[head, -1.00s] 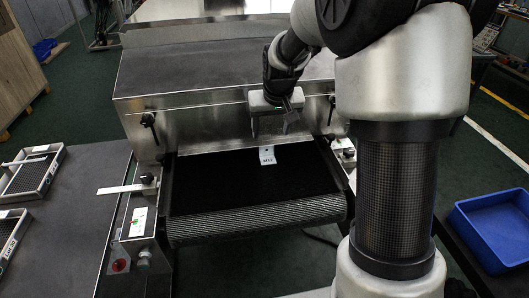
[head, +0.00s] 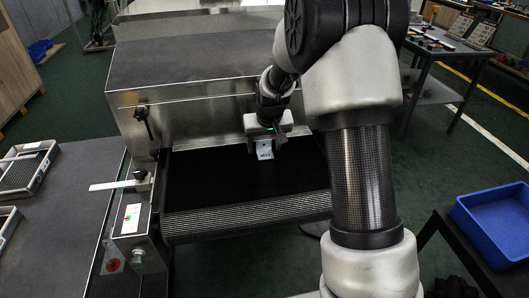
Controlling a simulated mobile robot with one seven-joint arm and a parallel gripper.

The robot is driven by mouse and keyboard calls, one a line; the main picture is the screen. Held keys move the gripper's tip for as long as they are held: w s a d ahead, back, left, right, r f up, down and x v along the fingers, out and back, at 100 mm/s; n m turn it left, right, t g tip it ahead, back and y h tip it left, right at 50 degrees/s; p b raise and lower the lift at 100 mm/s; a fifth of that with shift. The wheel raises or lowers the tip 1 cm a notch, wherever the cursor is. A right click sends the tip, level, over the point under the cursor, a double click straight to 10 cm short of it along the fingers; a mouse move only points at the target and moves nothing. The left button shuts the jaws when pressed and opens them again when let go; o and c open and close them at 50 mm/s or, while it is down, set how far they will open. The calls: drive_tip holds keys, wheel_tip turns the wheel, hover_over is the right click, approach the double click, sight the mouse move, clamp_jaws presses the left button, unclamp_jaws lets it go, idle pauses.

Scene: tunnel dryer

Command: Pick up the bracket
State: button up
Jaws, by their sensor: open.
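The bracket (head: 264,152) is a small pale plate with dark marks that look like printed characters. In the head view it lies on the black conveyor belt (head: 205,180), in front of the dryer's metal housing. My gripper (head: 266,143) is open and points down right at the bracket, its jaws reaching to about the bracket's far part. The gripper hides some of the bracket. I cannot tell whether the fingers touch it or how high they are above the belt.
The steel dryer housing (head: 190,85) stands close behind my gripper. A blue bin (head: 495,222) sits at the right. Trays (head: 28,168) lie on the grey table (head: 60,225) at the left.

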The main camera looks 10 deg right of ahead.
drive_tip(key=c, duration=1.2)
drive_tip(key=shift+r, duration=0.1)
